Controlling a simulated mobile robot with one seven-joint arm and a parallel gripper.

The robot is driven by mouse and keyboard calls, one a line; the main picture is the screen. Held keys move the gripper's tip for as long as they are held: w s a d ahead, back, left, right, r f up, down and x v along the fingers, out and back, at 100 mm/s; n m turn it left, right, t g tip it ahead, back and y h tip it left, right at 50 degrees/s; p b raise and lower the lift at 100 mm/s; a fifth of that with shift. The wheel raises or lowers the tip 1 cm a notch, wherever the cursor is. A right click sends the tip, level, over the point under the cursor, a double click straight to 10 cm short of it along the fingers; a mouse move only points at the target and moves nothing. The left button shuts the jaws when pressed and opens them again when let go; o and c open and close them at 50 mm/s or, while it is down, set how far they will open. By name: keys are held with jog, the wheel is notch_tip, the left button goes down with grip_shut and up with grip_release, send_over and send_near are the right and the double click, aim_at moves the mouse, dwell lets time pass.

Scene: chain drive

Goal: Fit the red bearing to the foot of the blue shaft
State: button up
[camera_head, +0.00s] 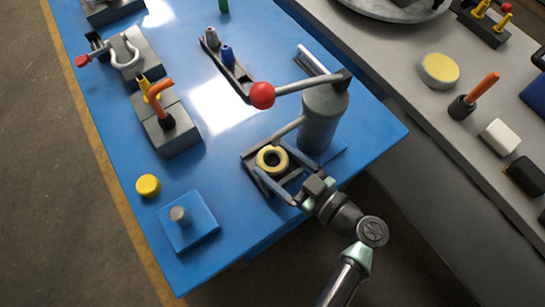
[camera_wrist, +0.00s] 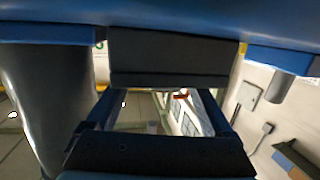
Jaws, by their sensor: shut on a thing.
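My gripper (camera_head: 271,160) reaches in from the lower right in the head view. Its two blue fingers lie on either side of a yellow ring (camera_head: 263,163) with a dark hole. The ring is at the dark press base (camera_head: 246,157); its exact contact with the base is unclear. The fingers (camera_wrist: 152,108) also show in the wrist view, near a dark block, but the ring does not. A small blue upright piece (camera_head: 228,55) stands in a dark holder and may be the blue shaft. I see no red bearing.
The grey press column (camera_head: 321,118) and its lever with a red ball (camera_head: 262,95) stand close behind my gripper. A blue block with a grey peg (camera_head: 187,221) and a yellow disc (camera_head: 148,185) lie left. Fixtures (camera_head: 168,130) line the table's left side.

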aim_at(278, 156)
jog(key=c, duration=0.5)
jog(key=shift+r, duration=0.15)
jog(key=shift+r, duration=1.75)
jog(key=f+b+v, duration=0.1)
jog(key=f+v, duration=0.1)
jog(key=v, duration=1.5)
jog(key=shift+s+d+f, duration=0.3)
jog(key=shift+d+f, duration=0.1)
